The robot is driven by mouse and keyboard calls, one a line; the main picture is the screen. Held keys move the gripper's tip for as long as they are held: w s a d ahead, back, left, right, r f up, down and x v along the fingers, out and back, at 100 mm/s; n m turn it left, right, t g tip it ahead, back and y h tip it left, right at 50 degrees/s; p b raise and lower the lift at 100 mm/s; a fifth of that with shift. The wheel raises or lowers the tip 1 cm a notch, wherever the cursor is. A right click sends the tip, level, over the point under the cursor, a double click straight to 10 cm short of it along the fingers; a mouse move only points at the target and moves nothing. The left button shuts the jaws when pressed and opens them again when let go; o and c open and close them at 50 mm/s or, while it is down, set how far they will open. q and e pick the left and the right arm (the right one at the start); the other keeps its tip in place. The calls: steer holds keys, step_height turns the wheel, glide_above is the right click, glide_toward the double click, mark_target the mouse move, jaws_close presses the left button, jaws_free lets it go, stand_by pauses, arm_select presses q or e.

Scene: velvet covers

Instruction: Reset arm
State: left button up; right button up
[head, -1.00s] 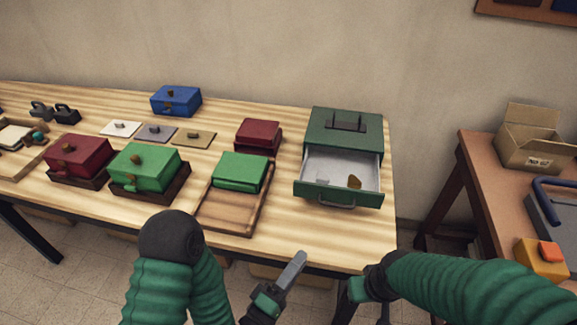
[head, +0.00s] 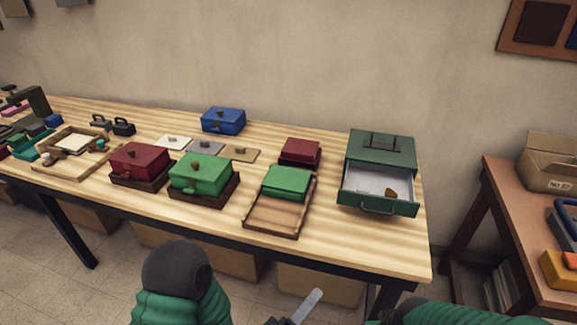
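My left gripper (head: 297,309) shows at the bottom edge, in front of and below the table (head: 330,245). Only a grey finger is clear, and the rest is cut off, so I cannot tell whether it is open. Neither visible arm part touches anything on the table.
The table holds an open-drawered green cabinet (head: 382,150), a green box (head: 200,172), a red box (head: 139,160), a blue box (head: 223,120) and a wooden tray (head: 272,218). A brown side table (head: 515,225) stands right, with a gap between.

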arm_select(q)
steer(key=w+a+m+g+y+p, duration=0.2)
steer(key=a+m+y+p, duration=0.15)
steer(key=a, duration=0.35)
steer(key=w+a+m+g+y+p, duration=0.2)
steer(key=w+a+g+y, duration=0.15)
steer(key=a, duration=0.25)
steer(key=s+a+r+m+g+y+p, duration=0.1)
steer(key=s+a+r+g+y+p, duration=0.3)
steer(key=s+a, duration=0.8)
step_height(320, 180, up, 3)
steer(key=shift+s+f+m+g+y, duration=0.1)
steer(key=shift+s+m+g+y, duration=0.35)
steer(key=shift+g, duration=0.5)
